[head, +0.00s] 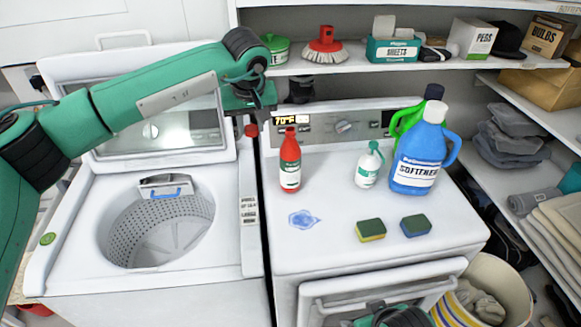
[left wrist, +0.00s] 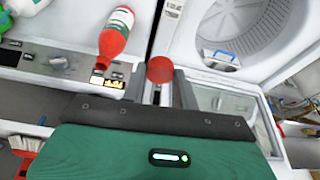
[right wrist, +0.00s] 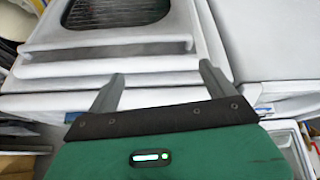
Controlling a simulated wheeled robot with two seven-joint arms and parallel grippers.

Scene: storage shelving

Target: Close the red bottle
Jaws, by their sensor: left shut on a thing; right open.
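The red bottle (head: 290,165) stands upright on the dryer top (head: 335,220), near its control panel. It also shows in the left wrist view (left wrist: 115,38), with a narrow red neck and no separate cap visible on it. My left gripper (head: 251,118) is shut on a red cap (head: 251,130), held in the air left of the bottle, near the gap between washer and dryer. The cap shows between the fingertips in the left wrist view (left wrist: 160,69); cap and bottle are apart. My right gripper (right wrist: 161,75) is open and empty, low before the dryer front.
A white spray bottle (head: 369,167), a blue softener jug (head: 418,155) and a green jug stand right of the red bottle. Two sponges (head: 371,230) and a blue spill (head: 303,219) lie in front. The washer's drum (head: 160,225) is open. A shelf (head: 340,62) crosses above the dryer.

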